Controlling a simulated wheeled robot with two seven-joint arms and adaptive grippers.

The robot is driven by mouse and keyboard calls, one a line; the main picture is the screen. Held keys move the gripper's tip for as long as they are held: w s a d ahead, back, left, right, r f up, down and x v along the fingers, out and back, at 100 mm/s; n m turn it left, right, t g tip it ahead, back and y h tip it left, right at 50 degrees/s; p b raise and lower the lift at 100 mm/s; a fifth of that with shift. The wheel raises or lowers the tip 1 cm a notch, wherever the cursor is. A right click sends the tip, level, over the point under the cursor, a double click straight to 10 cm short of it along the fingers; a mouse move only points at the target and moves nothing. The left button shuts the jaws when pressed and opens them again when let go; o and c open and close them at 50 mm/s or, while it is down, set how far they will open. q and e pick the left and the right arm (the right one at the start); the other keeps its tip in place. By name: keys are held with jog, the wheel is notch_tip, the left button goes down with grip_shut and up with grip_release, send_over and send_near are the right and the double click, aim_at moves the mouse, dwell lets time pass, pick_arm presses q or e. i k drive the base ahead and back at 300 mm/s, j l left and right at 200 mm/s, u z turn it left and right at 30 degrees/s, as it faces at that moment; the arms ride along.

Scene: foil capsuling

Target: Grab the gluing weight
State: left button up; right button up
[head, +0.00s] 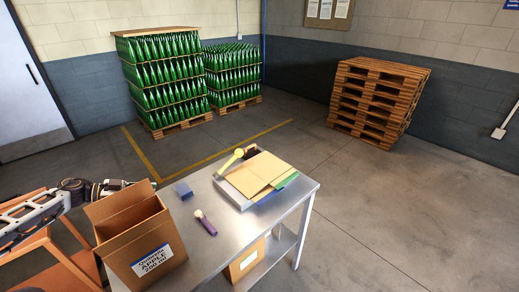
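A small blue-grey block (183,190) lies on the steel table (225,258), right of the open carton; it may be the gluing weight, but I cannot tell for sure. A purple-handled tool with a pale round head (206,223) lies nearer the front. My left gripper (112,187) is at the left, beside the far rim of the carton, well left of the block and apart from it. Its fingers are small and partly hidden by the carton flap, so their opening is unclear. My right gripper is not in view.
The open cardboard carton (148,243) stands between my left arm and the block. A tray (229,192) with cardboard sheets (262,172) and a yellow tool (232,160) is at the table's far right. An orange-brown stand (48,252) is at left.

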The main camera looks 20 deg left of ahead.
aim_at(249, 154)
jog(key=i+l, duration=0.45)
jog(key=i, duration=0.2)
jog(key=i+l, duration=0.45)
jog(key=i, duration=0.2)
jog(key=i+l+u, duration=0.25)
jog(key=i+l, duration=0.15)
jog(key=i+l+u, duration=0.4)
jog(key=i, duration=0.2)
jog(key=k+j, duration=0.15)
